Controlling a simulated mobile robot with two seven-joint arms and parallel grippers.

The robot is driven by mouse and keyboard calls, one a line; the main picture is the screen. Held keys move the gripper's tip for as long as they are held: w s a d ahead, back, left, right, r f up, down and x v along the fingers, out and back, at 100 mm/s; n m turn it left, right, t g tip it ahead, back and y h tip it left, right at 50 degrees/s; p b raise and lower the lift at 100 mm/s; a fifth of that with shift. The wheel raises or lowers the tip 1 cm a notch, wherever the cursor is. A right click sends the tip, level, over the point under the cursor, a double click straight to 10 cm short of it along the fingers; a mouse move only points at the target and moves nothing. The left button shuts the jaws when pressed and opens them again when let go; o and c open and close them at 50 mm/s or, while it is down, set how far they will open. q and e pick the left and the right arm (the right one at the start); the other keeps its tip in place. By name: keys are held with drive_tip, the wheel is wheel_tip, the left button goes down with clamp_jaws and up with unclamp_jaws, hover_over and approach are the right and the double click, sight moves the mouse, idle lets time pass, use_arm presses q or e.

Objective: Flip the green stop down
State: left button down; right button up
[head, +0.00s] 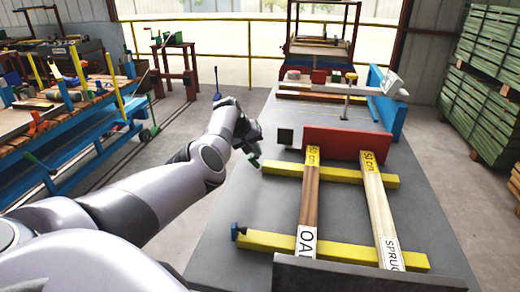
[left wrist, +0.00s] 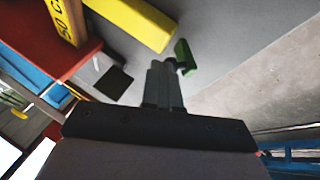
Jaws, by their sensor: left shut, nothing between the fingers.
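The green stop (head: 255,163) is a small green piece at the left end of the far yellow beam (head: 340,174). In the left wrist view the green stop (left wrist: 186,58) appears as a tilted block just beside the fingertips, close to the end of the yellow beam (left wrist: 135,20). My left gripper (head: 250,149) is shut and empty, right at the stop. In the left wrist view its closed fingers (left wrist: 162,80) point towards the beam end; whether they touch the stop I cannot tell. My right gripper is not in view.
Two labelled boards, oak (head: 310,195) and spruce (head: 378,205), lie across the two yellow beams against a red plate (head: 345,144). A blue stop (head: 236,231) is at the near beam's left end. A dark square (head: 285,136) lies beyond. The grey table's left strip is clear.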

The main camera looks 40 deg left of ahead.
use_arm(q)
drive_tip(key=shift+s+a+f+n+t+h+b, duration=0.15)
drive_tip(key=shift+s+a+f+t+h+b, duration=0.15)
drive_tip(key=shift+a+h+b, duration=0.2)
drive_tip(key=shift+s+a+f+n+t+h+b, duration=0.2)
drive_tip(key=shift+a+f+t+h+b, duration=0.15)
drive_tip(key=shift+h, duration=0.25)
drive_tip(key=shift+s+a+f+b, duration=0.15)
drive_tip(key=shift+s+a+b, duration=0.1)
drive_tip(key=shift+a+b, duration=0.3)
drive_tip(key=shift+r, duration=0.2)
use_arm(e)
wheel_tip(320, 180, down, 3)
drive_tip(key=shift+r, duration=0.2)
use_arm(q)
drive_tip(key=shift+r+p, duration=0.15)
drive_tip(key=shift+p, duration=0.15)
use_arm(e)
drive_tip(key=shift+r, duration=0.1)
use_arm(q)
drive_tip(key=shift+r+p, duration=0.7)
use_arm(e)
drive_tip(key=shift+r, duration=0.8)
